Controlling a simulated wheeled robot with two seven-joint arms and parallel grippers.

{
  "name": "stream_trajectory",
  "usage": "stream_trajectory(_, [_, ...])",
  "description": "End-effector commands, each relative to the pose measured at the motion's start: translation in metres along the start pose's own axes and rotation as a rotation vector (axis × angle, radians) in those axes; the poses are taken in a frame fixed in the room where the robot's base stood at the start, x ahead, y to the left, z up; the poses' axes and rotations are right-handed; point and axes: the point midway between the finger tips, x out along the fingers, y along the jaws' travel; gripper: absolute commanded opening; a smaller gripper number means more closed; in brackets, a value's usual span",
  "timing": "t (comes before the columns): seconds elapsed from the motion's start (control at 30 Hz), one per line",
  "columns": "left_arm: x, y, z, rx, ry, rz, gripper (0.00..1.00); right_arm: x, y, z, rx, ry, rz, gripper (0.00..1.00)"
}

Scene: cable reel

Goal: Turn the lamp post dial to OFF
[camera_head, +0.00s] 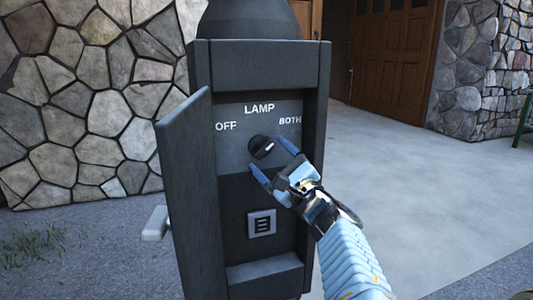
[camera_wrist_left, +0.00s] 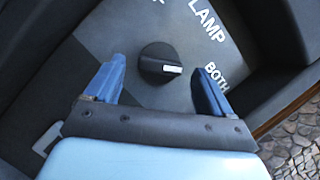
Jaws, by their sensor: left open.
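The lamp post (camera_head: 258,68) is dark grey and stands upright in the head view. Its recessed panel carries the labels LAMP, OFF at left and BOTH at right. The black round dial (camera_head: 261,147) sits below LAMP; its white mark points to the right, toward the BOTH side. The dial also shows in the left wrist view (camera_wrist_left: 160,63). My left gripper (camera_head: 267,153) is open, its blue fingers on either side of the dial. The left wrist view shows a gap between each finger (camera_wrist_left: 162,68) and the dial. My right gripper is not in view.
The post's hinged door (camera_head: 190,200) stands open at the left of the panel. A small square outlet (camera_head: 262,223) sits below the dial. A stone wall (camera_head: 80,90) is behind at left. Open pavement (camera_head: 420,190) lies to the right, before a wooden door (camera_head: 392,60).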

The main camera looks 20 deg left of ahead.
Motion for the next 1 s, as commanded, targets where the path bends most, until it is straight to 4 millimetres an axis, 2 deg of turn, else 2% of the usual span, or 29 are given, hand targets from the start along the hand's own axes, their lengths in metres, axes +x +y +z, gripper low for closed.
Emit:
stream_trajectory(0.1, [0.016, 0.000, 0.000, 0.000, -0.001, 0.000, 0.83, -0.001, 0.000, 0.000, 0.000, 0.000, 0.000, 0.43])
stream_trajectory(0.2, [0.022, 0.000, 0.000, 0.000, 0.000, 0.000, 0.83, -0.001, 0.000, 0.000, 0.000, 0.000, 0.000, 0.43])
stream_trajectory(0.5, [0.025, 0.000, 0.000, 0.000, 0.000, 0.000, 0.83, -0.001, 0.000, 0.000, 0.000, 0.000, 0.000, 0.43])
stream_trajectory(0.57, [0.025, 0.000, 0.000, 0.000, 0.000, 0.000, 0.75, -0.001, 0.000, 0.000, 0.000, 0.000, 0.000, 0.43])
stream_trajectory(0.87, [0.025, 0.000, 0.000, 0.000, 0.000, 0.000, 0.29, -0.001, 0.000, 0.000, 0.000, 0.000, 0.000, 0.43])
stream_trajectory(1.0, [0.025, 0.000, 0.000, -0.003, 0.000, 0.001, 0.27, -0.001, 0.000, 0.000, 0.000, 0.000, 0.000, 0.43])
